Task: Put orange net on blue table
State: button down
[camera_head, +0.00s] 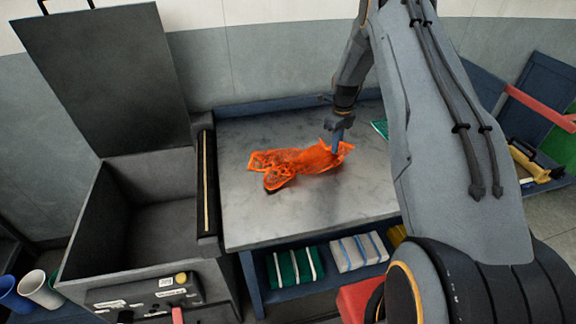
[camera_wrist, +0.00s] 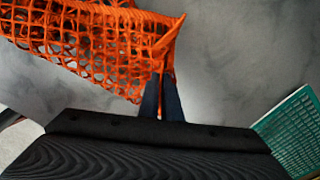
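The orange net (camera_head: 300,160) lies bunched on the grey top of a table with a blue frame (camera_head: 251,284), its right end raised a little. My gripper (camera_head: 337,145) points down at that right end. In the wrist view, the fingers of my gripper (camera_wrist: 162,80) are close together with a fold of the orange net (camera_wrist: 85,40) pinched at their tips. The rest of the net spreads out to the left and rests on the grey surface. My arm hides part of the table's right side.
An open dark box (camera_head: 125,215) with a raised lid stands left of the table. A green mesh piece (camera_head: 380,129) lies right of the net, partly hidden. Folded green (camera_head: 296,266) and grey (camera_head: 358,252) bundles sit on the lower shelf. Two cups (camera_head: 40,289) stand far left.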

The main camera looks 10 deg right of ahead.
jog(key=shift+d+f, duration=0.35)
jog(key=shift+d, duration=0.05)
jog(key=c, duration=1.6)
grip_release()
jog(key=shift+o, duration=0.2)
jog(key=shift+r, duration=0.1)
